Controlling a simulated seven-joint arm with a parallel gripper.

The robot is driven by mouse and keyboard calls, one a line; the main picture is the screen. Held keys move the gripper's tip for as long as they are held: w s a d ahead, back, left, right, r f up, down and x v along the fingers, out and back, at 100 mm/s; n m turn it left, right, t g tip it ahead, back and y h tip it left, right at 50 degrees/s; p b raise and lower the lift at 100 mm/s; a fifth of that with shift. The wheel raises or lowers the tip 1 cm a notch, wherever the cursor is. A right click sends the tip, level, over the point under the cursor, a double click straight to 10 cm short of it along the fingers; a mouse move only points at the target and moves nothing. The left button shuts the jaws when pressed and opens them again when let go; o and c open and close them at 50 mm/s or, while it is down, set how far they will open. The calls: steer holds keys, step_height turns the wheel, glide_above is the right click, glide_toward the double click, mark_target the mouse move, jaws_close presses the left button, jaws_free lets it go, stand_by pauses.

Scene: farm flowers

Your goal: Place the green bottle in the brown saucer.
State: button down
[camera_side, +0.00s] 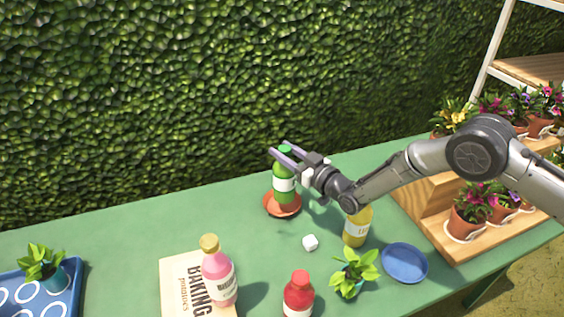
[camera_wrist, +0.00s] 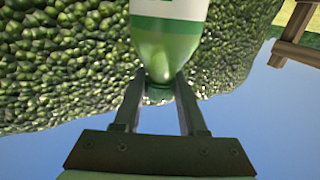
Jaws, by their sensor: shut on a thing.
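The green bottle (camera_side: 284,184) with a white label stands upright over the brown saucer (camera_side: 283,208) at the back middle of the table. The saucer's rim shows around the bottle's base; I cannot tell whether the base touches the saucer. My gripper (camera_side: 287,154) is shut on the bottle's neck near its green cap. In the wrist view the green bottle (camera_wrist: 166,42) fills the top middle, with its neck between the two fingers of my gripper (camera_wrist: 158,88). The saucer does not show in the wrist view.
A pink bottle (camera_side: 218,275) and a red bottle (camera_side: 298,295) stand in front. The table's left back is clear.

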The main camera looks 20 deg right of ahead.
steer(key=shift+w+a+f, duration=0.15)
steer(key=shift+w+f, duration=0.05)
steer(key=shift+w, duration=0.15)
steer(key=shift+w+f, duration=0.15)
steer(key=shift+f, duration=1.65)
steer(key=shift+c, duration=2.3)
jaws_free()
steer(key=shift+f, duration=0.2)
steer(key=v, duration=1.2)
steer(key=shift+r, duration=0.15)
